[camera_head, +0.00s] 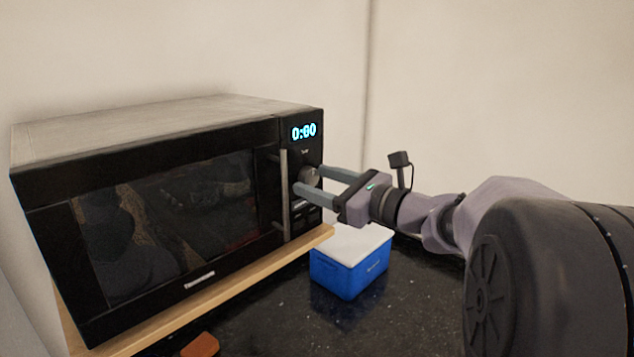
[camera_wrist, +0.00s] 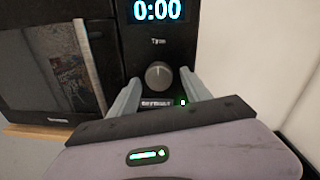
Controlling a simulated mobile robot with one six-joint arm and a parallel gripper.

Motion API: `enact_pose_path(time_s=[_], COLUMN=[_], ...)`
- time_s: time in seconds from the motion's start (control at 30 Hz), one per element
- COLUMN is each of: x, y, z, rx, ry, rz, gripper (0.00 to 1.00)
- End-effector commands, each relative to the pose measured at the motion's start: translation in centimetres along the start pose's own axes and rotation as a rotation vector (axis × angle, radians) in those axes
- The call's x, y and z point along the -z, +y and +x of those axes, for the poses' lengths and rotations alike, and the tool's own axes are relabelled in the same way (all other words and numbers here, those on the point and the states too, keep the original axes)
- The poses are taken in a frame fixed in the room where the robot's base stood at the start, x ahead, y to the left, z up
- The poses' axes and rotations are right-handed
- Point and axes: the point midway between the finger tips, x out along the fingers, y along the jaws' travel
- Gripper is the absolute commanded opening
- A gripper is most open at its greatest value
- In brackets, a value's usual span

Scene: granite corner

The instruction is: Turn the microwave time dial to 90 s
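The black microwave (camera_head: 160,215) stands at the left in the head view, its door shut. Its display (camera_head: 304,131) reads 0:00, and it also shows in the wrist view (camera_wrist: 158,10). The round grey time dial (camera_wrist: 159,75) sits below the display, with its pointer mark near the top. In the head view the dial (camera_head: 309,175) is partly covered by a finger. My gripper (camera_head: 308,179) is open, with one finger to each side of the dial. In the wrist view my gripper (camera_wrist: 160,82) shows gaps between both fingers and the dial; contact is not visible.
The upright door handle (camera_head: 285,195) is close to the left of my fingers. A blue box with a white lid (camera_head: 350,262) stands on the dark counter below my gripper. The microwave rests on a wooden board (camera_head: 190,306). A reddish-brown object (camera_head: 201,345) lies at the front.

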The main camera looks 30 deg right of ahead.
Motion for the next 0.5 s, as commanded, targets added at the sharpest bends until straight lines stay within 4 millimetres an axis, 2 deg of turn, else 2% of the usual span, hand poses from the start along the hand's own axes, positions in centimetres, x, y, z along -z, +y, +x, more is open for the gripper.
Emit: enact_pose_path(time_s=[0.03, 0.27, 0.5], x=[0.0, 0.0, -0.07], y=[0.0, 0.0, 0.01], z=[-0.01, -0.03, -0.03], rx=[0.0, 0.0, 0.0], ry=[0.0, 0.0, -0.001], rz=[0.0, 0.0, 0.021], gripper=[0.45, 0.0, 0.0])
